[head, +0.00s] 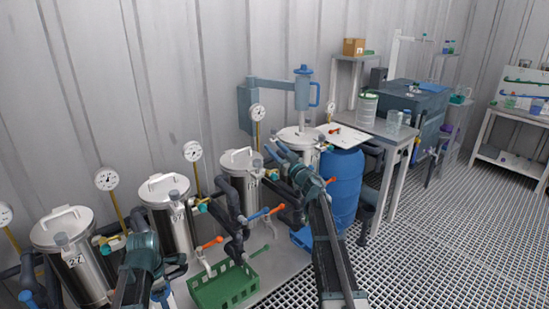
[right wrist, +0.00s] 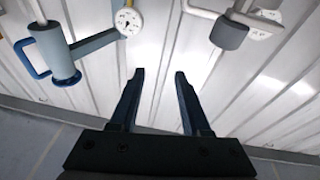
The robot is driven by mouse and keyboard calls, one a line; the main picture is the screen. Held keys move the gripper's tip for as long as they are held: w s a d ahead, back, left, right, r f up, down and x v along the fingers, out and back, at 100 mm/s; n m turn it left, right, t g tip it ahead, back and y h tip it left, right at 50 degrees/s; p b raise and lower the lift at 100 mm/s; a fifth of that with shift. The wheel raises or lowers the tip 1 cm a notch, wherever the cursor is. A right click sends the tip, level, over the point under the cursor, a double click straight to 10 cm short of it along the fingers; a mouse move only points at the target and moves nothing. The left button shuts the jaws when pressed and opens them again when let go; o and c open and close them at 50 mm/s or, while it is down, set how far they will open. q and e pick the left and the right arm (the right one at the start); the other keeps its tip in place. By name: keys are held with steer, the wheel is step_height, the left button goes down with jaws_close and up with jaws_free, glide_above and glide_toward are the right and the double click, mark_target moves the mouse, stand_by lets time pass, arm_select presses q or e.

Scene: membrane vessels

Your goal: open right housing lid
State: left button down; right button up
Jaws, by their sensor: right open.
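A row of steel housings with white, handled lids stands along the wall in the head view. The rightmost housing's lid (head: 298,133) looks shut and sits below a blue hoist arm; the lid left of it (head: 240,158) also looks shut. My right gripper (head: 277,149) is beside the rightmost housing, between it and the neighbour, its fingers pointing up and left. In the right wrist view its jaws (right wrist: 160,75) are spread and empty, with wall behind.
A blue drum (head: 341,185) stands right of the rightmost housing, with a white board (head: 343,136) above it. Pressure gauges (head: 193,151) and orange-handled valves (head: 210,243) line the row. A green crate (head: 225,290) sits in front. Grating floor at right is open.

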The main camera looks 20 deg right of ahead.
steer(key=s+a+f+m+g+h, duration=0.3)
steer(key=s+a+f+g+h, duration=0.2)
steer(key=s+a+f, duration=0.3)
steer(key=s+a+f+m+g+h, duration=0.3)
steer(key=s+a+f+g+h, duration=0.15)
steer(key=s+f, duration=0.55)
steer(key=s+a+f+n+g+y, duration=0.1)
steer(key=s+a+f+n+g, duration=0.1)
steer(key=s, duration=0.7)
steer(key=s+a+f+n+g+y, duration=0.1)
steer(key=s+a+f+n+g, duration=0.1)
steer(key=s+a+f+g, duration=0.2)
steer(key=s+a+f+n+g+y, duration=0.1)
steer(key=s+a+f+g, duration=0.2)
steer(key=s+a, duration=0.5)
steer(key=s+g, duration=0.1)
steer(key=s, duration=0.5)
steer(key=shift+s+a+n+g, duration=0.15)
steer(key=shift+a+n+g, duration=0.05)
steer(key=shift+n+g, duration=0.2)
